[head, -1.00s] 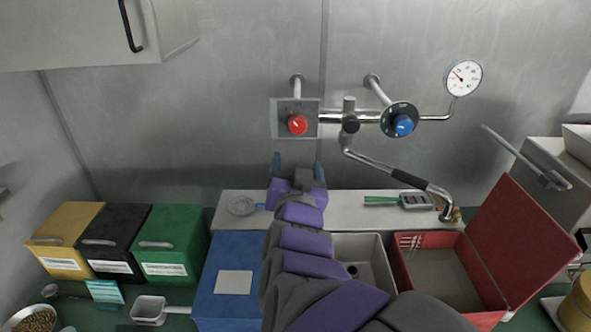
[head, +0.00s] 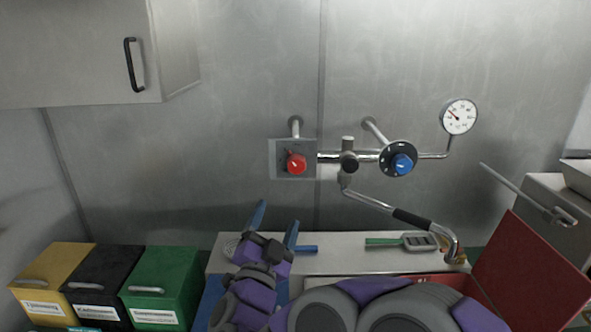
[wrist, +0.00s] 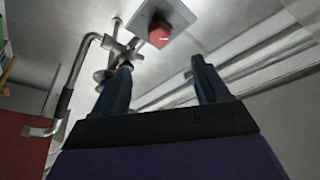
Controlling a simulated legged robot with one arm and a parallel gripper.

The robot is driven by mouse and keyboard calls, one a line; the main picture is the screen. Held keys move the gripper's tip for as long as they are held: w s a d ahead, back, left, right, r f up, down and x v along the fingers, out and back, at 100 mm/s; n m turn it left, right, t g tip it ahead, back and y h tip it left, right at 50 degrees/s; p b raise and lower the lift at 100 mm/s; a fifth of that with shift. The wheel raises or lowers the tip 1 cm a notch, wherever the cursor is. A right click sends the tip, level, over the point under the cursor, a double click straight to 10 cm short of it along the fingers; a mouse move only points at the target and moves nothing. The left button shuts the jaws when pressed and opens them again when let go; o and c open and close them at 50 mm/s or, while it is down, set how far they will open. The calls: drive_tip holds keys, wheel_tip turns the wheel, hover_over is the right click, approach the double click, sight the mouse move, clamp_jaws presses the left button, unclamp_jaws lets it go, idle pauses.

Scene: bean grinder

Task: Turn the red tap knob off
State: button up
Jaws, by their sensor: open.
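The red tap knob (head: 296,163) sits on a square grey plate (head: 281,172) on the back wall, left of the blue knob. A pale mark shows on its face. In the wrist view the red knob (wrist: 159,34) appears beyond the fingers, near the top. My gripper (head: 276,221) is open and empty, below and a little left of the red knob, apart from it. Its two blue fingers point up and slightly right in the head view. In the wrist view the open gripper (wrist: 163,74) has a clear gap between the fingers.
A blue knob (head: 401,164) and a gauge (head: 459,116) are to the right. The faucet spout (head: 393,211) reaches down right. An open red box (head: 532,270) stands below. Yellow, black and green bins (head: 165,284) are at left. The wall around the red knob is clear.

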sight(295, 169)
drive_tip(key=p+x, duration=0.1)
drive_tip(key=x, duration=1.6)
drive_tip(key=shift+d+r+p, duration=0.1)
drive_tip(key=shift+d+p, duration=0.15)
drive_tip(key=shift+p, duration=0.15)
drive_tip(key=c, duration=0.9)
drive_tip(key=shift+c, duration=0.2)
